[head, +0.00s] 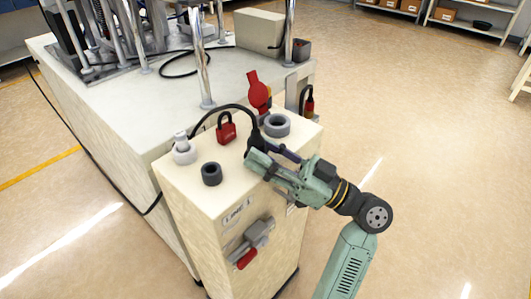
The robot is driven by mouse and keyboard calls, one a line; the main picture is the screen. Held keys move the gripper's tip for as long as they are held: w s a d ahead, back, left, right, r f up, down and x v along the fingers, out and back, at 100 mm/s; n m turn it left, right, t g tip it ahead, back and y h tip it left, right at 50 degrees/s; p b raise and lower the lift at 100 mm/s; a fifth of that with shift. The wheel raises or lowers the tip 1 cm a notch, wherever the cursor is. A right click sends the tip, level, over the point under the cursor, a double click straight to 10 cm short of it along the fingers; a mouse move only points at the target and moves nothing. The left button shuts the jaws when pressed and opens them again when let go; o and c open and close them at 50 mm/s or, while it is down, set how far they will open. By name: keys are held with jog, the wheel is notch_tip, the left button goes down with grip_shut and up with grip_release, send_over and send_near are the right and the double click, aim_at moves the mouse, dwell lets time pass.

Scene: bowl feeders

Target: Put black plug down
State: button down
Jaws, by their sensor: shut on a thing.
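My gripper (264,153) is over the top of the cream cabinet (224,198), near its right side. It is shut on the black plug (254,142) at the end of a black cable. The cable (222,108) arches up and left from the plug toward a white fitting. The fingers and arm partly hide the plug. I cannot tell whether the plug touches the cabinet top.
On the cabinet top are a red padlock (226,128), a grey ring socket (277,125), a dark ring (211,174) and the white fitting (184,150). A red tag (258,91) stands behind. A red-handled switch (249,245) juts from the front.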

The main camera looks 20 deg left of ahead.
jog(key=shift+s+f+b, duration=0.25)
jog(key=shift+b, duration=0.45)
jog(key=c, duration=1.1)
grip_release()
jog(key=shift+s+a, duration=0.1)
jog(key=shift+s, duration=0.05)
jog(key=shift+r, duration=0.15)
jog(key=shift+w+r+p, duration=0.4)
jog(key=shift+r+p, duration=0.05)
jog(key=shift+p, duration=0.8)
jog(key=b+v, duration=0.2)
jog(key=shift+f, duration=0.35)
jog(key=d, duration=0.4)
jog(key=d+b, duration=0.1)
jog(key=d, duration=0.6)
jog(key=shift+w+d+r, duration=0.3)
jog(key=shift+r, duration=0.1)
